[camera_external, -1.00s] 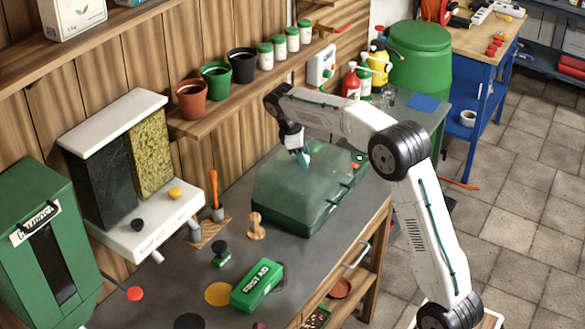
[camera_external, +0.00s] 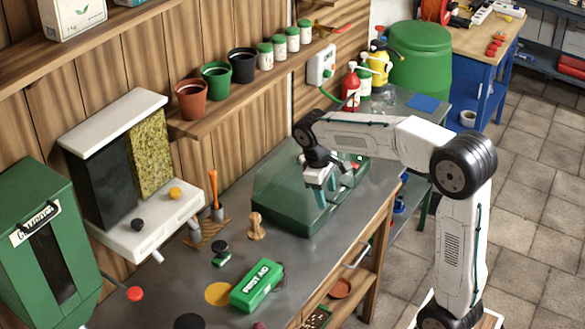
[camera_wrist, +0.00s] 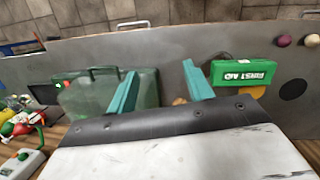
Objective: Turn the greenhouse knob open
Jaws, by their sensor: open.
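The greenhouse is a low box with a clear green lid (camera_external: 283,190) on the grey workbench. It also shows left of centre in the wrist view (camera_wrist: 105,98). A small red and green spot (camera_external: 357,162) is at its far right end, partly behind my arm; I cannot tell for sure whether this is the knob or how it is turned. The spot shows at the box's left side in the wrist view (camera_wrist: 64,86). My gripper (camera_external: 326,192) is open and empty, its green fingers pointing down in front of or over the box's right part. The fingers also show in the wrist view (camera_wrist: 159,80).
A green first aid box (camera_external: 257,285) and a wooden peg-like piece (camera_external: 256,227) are on the workbench (camera_external: 190,280). A dispenser (camera_external: 150,215) stands at the left. Pots (camera_external: 191,100) and jars line the shelf above. Bottles (camera_external: 351,84) stand behind on the right.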

